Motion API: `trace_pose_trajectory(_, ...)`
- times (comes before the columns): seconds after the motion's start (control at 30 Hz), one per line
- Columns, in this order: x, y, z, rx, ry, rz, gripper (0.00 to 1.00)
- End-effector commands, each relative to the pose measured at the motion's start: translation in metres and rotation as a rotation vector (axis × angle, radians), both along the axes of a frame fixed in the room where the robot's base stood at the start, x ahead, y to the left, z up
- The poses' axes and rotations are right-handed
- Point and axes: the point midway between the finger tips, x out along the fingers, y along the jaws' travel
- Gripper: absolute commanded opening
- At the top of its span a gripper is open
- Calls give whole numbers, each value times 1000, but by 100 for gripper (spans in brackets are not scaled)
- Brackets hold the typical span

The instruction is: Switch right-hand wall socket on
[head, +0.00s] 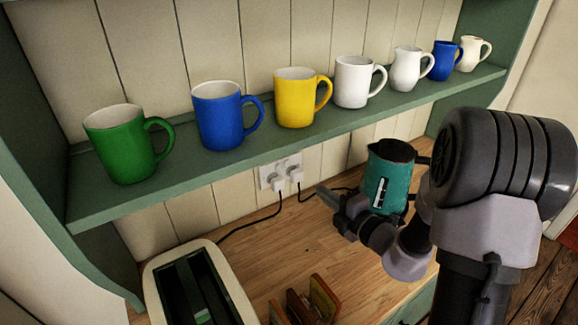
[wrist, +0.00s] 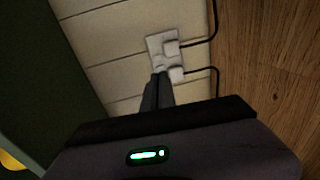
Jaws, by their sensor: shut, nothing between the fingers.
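The white double wall socket (head: 281,172) is on the cream panelled wall, below the mug shelf and above the worktop. A white plug with a black cord sits in each half, the right-hand plug (head: 296,175) being nearer my gripper. The switches are too small to tell their positions. My gripper (head: 320,189) is shut and empty, just right of and in front of the socket, pointing toward the wall. In the wrist view, which is turned sideways, its fingertips (wrist: 160,76) overlap the lower edge of the socket (wrist: 155,46). I cannot tell whether they touch it.
A teal kettle (head: 388,170) stands close behind my gripper. The green shelf (head: 235,155) with several mugs overhangs the socket. A white toaster (head: 235,285) and a wooden rack (head: 305,305) are at the front. Black cords (head: 262,221) run across the worktop (head: 290,245), otherwise clear between.

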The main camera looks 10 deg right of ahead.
Motion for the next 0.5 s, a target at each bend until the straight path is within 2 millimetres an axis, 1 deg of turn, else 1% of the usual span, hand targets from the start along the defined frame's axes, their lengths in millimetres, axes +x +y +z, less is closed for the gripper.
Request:
trace_pose_trajectory(0.13,4,2,-1,-2,-1,2,0)
trace_pose_trajectory(0.23,16,8,-4,-3,-1,4,0)
trace_pose_trajectory(0.5,70,31,-12,-3,-2,4,0)
